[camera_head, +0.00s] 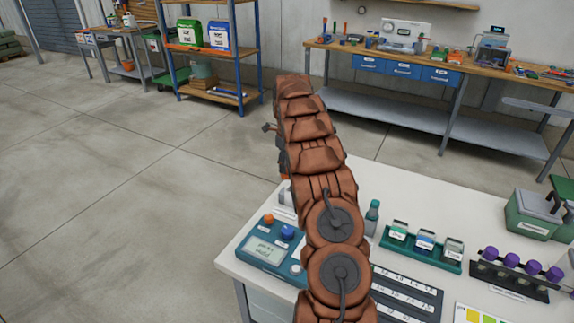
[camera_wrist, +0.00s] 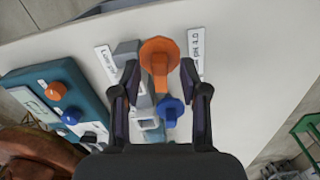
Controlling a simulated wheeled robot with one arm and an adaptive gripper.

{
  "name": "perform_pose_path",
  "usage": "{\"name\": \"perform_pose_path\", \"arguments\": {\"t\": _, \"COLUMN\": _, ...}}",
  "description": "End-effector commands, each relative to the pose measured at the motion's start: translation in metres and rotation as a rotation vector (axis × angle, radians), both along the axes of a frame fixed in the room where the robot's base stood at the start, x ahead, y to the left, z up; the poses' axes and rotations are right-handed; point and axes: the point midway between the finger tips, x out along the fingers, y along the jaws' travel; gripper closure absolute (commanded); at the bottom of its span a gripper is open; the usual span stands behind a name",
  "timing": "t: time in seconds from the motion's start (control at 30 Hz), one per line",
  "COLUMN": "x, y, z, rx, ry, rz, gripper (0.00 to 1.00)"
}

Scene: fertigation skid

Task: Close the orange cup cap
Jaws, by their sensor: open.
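In the wrist view, the orange cup cap (camera_wrist: 160,52) is a faceted orange disc with a narrow tab pointing toward my gripper. My gripper (camera_wrist: 160,70) is open, with one dark finger on each side of the tab. I see no clear contact. A blue cap (camera_wrist: 171,108) with a similar tab lies nearer my palm, also between the fingers. Grey cup holder parts (camera_wrist: 126,55) are left of the caps; a hollow grey piece (camera_wrist: 149,124) is near the blue one. Whether the orange cap sits on a cup is unclear. In the head view, my arm hides most of this spot.
A teal meter (camera_head: 270,249) with an orange and a blue knob stands beside the cups. Printed labels (camera_wrist: 196,52) flank the cap. A green bottle (camera_head: 372,218), a teal tray of jars (camera_head: 440,258) and a rack with purple caps (camera_head: 510,280) are on the white table.

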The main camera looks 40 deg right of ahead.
Motion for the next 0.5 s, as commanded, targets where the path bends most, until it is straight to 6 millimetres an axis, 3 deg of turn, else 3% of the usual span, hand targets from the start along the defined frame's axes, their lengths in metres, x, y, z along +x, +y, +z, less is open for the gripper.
{"name": "perform_pose_path", "arguments": {"t": 0.4, "x": -0.0001, "y": -0.0001, "z": -0.0089, "rx": 0.0, "ry": -0.001, "rz": -0.001, "gripper": 0.56}}
{"name": "perform_pose_path", "arguments": {"t": 0.5, "x": -0.0001, "y": -0.0001, "z": -0.0088, "rx": 0.0, "ry": -0.001, "rz": -0.001, "gripper": 0.65}}
